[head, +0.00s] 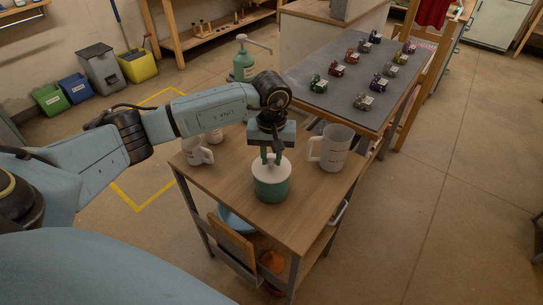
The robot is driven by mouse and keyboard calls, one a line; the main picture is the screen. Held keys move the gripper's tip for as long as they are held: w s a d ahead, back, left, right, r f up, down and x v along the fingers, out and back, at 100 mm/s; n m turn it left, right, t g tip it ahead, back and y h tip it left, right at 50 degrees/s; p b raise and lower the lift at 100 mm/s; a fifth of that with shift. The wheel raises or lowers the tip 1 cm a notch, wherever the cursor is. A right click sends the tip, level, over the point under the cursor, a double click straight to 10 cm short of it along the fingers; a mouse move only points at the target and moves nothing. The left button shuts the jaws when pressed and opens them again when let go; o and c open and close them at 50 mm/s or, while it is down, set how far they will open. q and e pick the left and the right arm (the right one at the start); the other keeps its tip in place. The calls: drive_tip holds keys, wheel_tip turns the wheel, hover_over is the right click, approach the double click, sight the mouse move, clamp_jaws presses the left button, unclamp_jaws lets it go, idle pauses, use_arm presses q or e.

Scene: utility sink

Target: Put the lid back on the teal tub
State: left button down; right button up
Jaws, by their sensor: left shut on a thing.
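The teal tub (271,190) stands upright on the small wooden cart top. Its white lid (284,172) is on or right at the tub's mouth; I cannot tell if it is fully seated. My left gripper (271,159) points straight down over the middle of the lid. It is shut on the lid, probably at a grip on its top that the fingers hide. My right gripper is not in view.
A white jug (333,148) stands right of the tub, and a smaller white jug (197,152) stands left. A dark table (335,62) with several small coloured objects lies beyond. The cart's front corner is bare.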

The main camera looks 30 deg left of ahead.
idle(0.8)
use_arm(q)
drive_tip(key=c, duration=0.7)
unclamp_jaws()
drive_tip(key=shift+r, duration=0.1)
drive_tip(key=shift+r+p, duration=1.65)
drive_tip(key=shift+r, duration=1.75)
clamp_jaws()
